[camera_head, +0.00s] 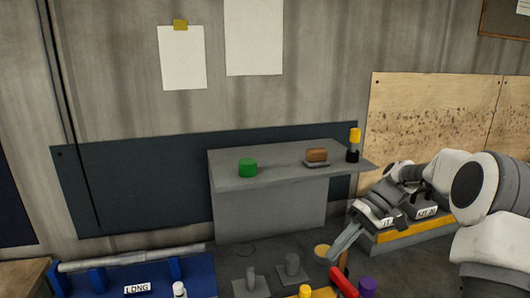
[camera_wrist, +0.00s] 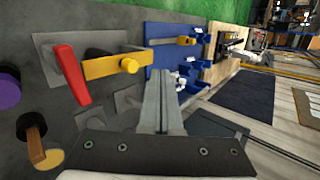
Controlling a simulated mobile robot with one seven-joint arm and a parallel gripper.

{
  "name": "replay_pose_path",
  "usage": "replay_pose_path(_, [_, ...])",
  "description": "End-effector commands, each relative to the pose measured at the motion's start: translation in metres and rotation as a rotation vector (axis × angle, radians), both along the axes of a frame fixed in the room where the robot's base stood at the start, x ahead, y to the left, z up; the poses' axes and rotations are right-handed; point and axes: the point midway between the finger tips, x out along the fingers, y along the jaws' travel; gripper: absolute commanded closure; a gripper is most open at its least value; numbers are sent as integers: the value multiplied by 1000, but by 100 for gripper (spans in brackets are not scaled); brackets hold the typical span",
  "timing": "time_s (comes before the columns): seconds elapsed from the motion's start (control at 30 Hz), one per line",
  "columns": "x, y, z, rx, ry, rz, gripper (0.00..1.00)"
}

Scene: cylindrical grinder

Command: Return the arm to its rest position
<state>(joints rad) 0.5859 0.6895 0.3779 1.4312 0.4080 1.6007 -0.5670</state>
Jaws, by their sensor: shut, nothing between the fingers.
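My arm reaches in from the right edge of the head view, in front of the grey panel. My gripper (camera_head: 338,252) points down and to the left, just above a small tan disc (camera_head: 321,250) in the picture. In the wrist view my gripper (camera_wrist: 164,85) shows as two grey fingers lying together, with nothing held between them. The fingers hang over the grey machine panel and appear apart from its levers. Contact with the surface cannot be seen.
A red lever (camera_wrist: 70,75), a yellow handle (camera_wrist: 112,67) and a purple knob (camera_head: 367,286) stand close by. A blue rack (camera_wrist: 165,58) lies beyond.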

Motion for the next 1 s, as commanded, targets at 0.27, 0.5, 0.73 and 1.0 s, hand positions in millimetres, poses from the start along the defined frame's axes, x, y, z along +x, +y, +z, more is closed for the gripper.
replay_pose_path(0.27, [-46, 28, 35, -302, -66, -7, 100])
replay_pose_path(0.5, [-91, 38, 59, -510, -166, -50, 100])
replay_pose_path(0.73, [-137, 40, 77, -660, -295, -111, 100])
replay_pose_path(1.0, [-189, 36, 86, -762, -473, -208, 100])
